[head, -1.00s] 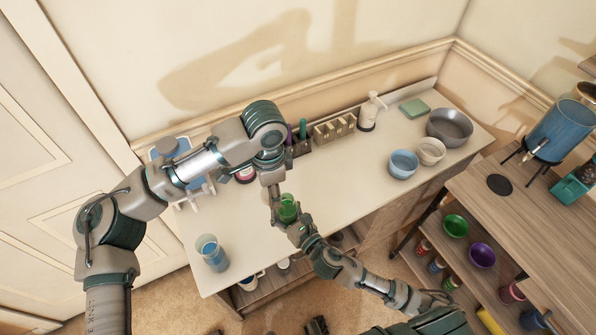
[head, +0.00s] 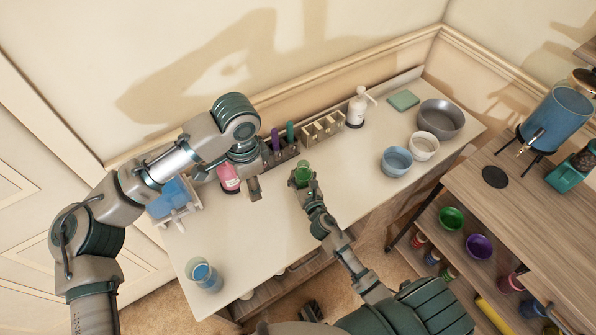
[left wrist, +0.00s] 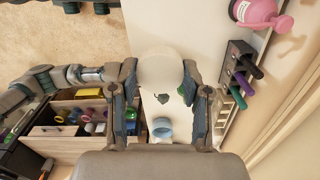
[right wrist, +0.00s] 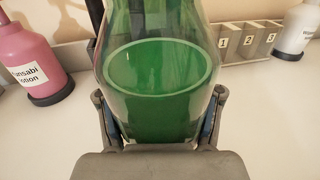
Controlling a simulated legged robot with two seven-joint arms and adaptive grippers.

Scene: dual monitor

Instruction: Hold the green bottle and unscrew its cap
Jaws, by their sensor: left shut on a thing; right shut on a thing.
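The green bottle (head: 303,170) is upright near the middle of the white table. My right gripper (head: 301,183) is shut on it. In the right wrist view the green glass body (right wrist: 158,85) fills the space between the fingers, and its top is out of frame. My left gripper (head: 254,192) is to the left of the bottle, apart from it. In the left wrist view its fingers are shut on a pale, round, cap-like piece (left wrist: 160,70). This piece is hard to make out in the head view.
A numbered holder (head: 322,130) and a white pump bottle (head: 357,107) line the back. A blue bowl (head: 396,161) is right, and a blue cup (head: 204,276) front left. The table between is clear.

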